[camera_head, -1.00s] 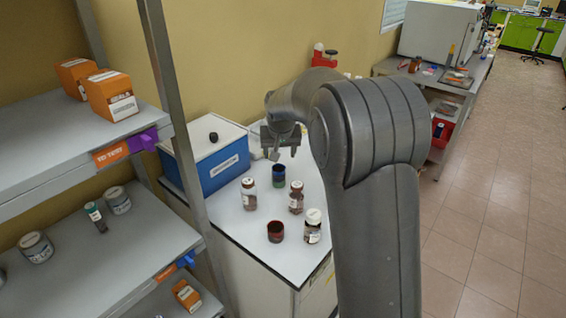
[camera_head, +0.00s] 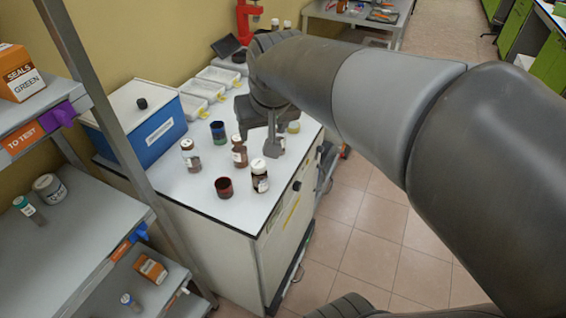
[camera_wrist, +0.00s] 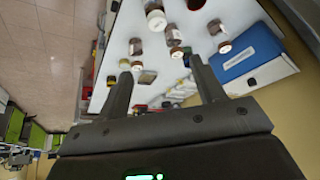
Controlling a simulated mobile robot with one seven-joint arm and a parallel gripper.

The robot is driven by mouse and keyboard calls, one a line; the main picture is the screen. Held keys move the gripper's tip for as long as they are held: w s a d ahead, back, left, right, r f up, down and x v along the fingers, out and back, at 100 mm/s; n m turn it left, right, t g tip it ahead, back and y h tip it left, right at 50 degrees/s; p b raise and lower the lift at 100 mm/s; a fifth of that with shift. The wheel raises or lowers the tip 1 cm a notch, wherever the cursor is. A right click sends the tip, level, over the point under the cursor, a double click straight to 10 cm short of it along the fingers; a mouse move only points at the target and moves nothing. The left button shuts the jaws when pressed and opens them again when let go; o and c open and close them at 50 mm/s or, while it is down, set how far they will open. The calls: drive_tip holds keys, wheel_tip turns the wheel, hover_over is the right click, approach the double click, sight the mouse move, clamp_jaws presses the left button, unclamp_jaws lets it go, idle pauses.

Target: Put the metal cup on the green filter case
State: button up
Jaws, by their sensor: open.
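My gripper (camera_head: 258,138) is over the white worktop in the head view, with its jaws apart and nothing seen between them. In the wrist view its two fingers (camera_wrist: 160,64) point toward items on the worktop. A small dark cup with a blue inside (camera_head: 218,132) stands on the worktop left of my gripper. A dark cup with a red inside (camera_head: 224,187) stands nearer the front edge. I cannot tell whether either is the metal cup. I cannot make out a green filter case. My arm and gripper hide part of the worktop.
A blue box with a white lid (camera_head: 150,130) stands on the left. White trays (camera_head: 200,90) line the back. A grey shelf (camera_head: 80,220) is at the left. Open floor (camera_head: 350,230) lies right.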

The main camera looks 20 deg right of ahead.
drive_tip(key=s+d+f, duration=0.1)
drive_tip(key=s+f, duration=0.2)
drive_tip(key=s, duration=1)
drive_tip(key=shift+d, duration=0.2)
